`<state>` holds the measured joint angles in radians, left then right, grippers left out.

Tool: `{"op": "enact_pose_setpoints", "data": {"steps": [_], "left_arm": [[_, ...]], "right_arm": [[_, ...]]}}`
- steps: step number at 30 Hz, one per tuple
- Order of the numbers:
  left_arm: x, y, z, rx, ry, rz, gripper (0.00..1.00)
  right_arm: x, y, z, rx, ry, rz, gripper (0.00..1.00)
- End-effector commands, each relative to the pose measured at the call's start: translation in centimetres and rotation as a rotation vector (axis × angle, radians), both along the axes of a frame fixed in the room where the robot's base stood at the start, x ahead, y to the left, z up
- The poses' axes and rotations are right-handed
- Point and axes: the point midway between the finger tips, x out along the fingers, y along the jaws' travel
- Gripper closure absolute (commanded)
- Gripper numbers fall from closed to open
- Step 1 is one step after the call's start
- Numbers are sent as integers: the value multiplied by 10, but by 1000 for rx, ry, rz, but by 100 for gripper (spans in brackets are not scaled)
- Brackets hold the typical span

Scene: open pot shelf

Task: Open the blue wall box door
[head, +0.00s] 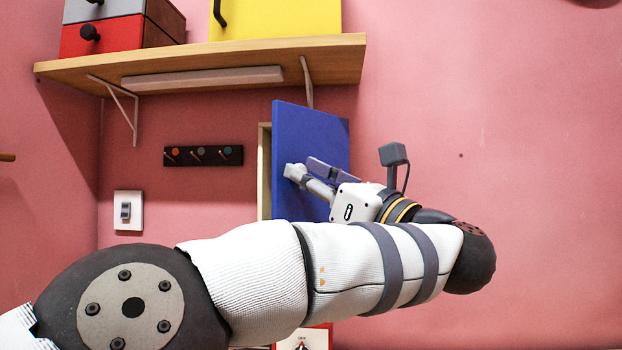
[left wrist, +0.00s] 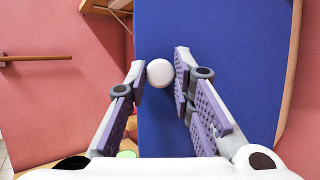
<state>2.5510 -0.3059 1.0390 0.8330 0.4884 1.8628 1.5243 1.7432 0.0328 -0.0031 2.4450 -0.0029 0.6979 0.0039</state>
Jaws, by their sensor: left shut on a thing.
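The blue wall box door (head: 311,135) is under the wooden shelf, on a pale wooden box (head: 265,160) whose edge shows at the left. The door looks swung out a little, its left edge nearer to me. In the left wrist view the blue door panel (left wrist: 215,45) fills the middle. My left gripper (head: 298,170) is at the door's front, shut on the round white knob (left wrist: 159,72), which sits between its fingertips (left wrist: 161,78). The arm hides the lower part of the door. My right gripper is not in view.
The wooden shelf (head: 220,65) overhangs the box and carries a yellow box (head: 280,18) and a red and grey drawer unit (head: 85,42). A hook rail (head: 203,163) and a light switch (head: 127,211) are on the wall to the left. The pink wall at the right is clear.

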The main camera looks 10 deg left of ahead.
Motion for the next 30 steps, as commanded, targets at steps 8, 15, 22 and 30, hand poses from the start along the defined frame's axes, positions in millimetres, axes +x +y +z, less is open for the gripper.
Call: {"op": "enact_pose_setpoints", "data": {"steps": [8,15,22,30], "left_arm": [[0,-1,2,2,-4,2,100],[0,-1,2,3,-5,2,73],[0,0,1,2,-3,3,58],[0,0,1,1,-1,3,58]], "right_arm": [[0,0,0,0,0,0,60],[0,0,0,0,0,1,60],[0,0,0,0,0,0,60],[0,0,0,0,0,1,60]]}}
